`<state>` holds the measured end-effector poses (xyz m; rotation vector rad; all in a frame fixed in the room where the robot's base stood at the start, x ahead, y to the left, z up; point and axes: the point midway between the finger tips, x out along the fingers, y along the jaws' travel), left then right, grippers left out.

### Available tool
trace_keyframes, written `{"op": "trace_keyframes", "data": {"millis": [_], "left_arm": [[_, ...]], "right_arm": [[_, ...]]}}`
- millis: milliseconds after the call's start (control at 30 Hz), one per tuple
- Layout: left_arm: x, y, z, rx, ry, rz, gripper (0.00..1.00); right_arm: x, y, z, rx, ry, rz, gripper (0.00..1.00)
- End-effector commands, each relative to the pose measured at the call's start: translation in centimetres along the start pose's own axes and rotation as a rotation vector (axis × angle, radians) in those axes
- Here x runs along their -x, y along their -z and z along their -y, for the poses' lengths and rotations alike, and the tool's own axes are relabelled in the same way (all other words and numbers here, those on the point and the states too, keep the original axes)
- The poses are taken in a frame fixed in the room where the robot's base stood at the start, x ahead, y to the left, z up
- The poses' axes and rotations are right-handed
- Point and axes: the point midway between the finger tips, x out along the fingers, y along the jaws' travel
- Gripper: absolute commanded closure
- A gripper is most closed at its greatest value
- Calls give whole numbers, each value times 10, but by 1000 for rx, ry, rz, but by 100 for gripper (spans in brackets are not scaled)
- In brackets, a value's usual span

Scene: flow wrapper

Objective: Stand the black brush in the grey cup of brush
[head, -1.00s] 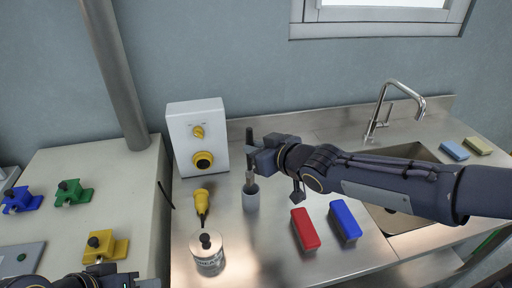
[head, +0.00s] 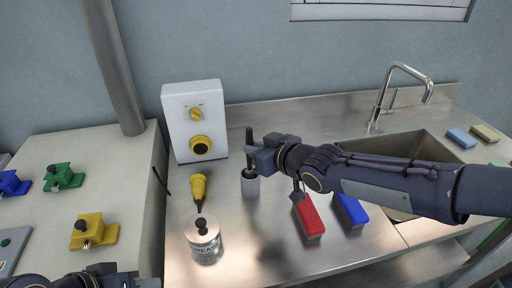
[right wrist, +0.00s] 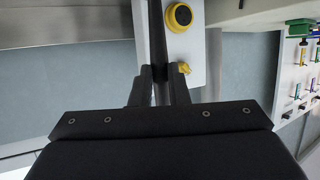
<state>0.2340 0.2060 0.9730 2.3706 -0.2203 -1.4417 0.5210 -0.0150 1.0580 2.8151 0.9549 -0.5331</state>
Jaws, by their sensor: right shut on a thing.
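The black brush (head: 249,139) is upright, its dark handle rising above my right gripper (head: 254,160). That gripper is shut on the handle. The grey cup (head: 251,187) stands on the steel counter directly below the fingers, and the brush's lower end is hidden inside it. The fingers are close to the cup's rim; I cannot tell whether they touch it. In the right wrist view the handle (right wrist: 158,45) runs up between the two fingers (right wrist: 161,88). My left gripper (head: 105,278) shows only partly at the bottom left edge, its jaws unclear.
A white box with yellow knobs (head: 195,122) stands behind the cup. A yellow-handled tool (head: 198,188) and a labelled tin (head: 204,241) are to its left. Red (head: 308,216) and blue (head: 350,210) blocks lie under my right arm. The sink (head: 420,150) is at right.

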Motion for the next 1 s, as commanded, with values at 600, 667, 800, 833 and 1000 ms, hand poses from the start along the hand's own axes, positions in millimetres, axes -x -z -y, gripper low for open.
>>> {"op": "trace_keyframes", "data": {"millis": [600, 667, 800, 833, 1000], "left_arm": [[1, 1, -1, 0, 0, 0, 64], [3, 2, -2, 0, 0, 0, 64], [13, 6, -6, 0, 0, 0, 64], [16, 8, -7, 0, 0, 0, 64], [34, 17, -16, 0, 0, 0, 64]], "right_arm": [[2, 1, 0, 0, 0, 0, 60], [6, 2, -1, -1, -1, 0, 60], [27, 4, -2, -1, -4, 0, 60], [33, 5, -2, 0, -5, 0, 60], [62, 6, -2, 0, -4, 1, 60]]}}
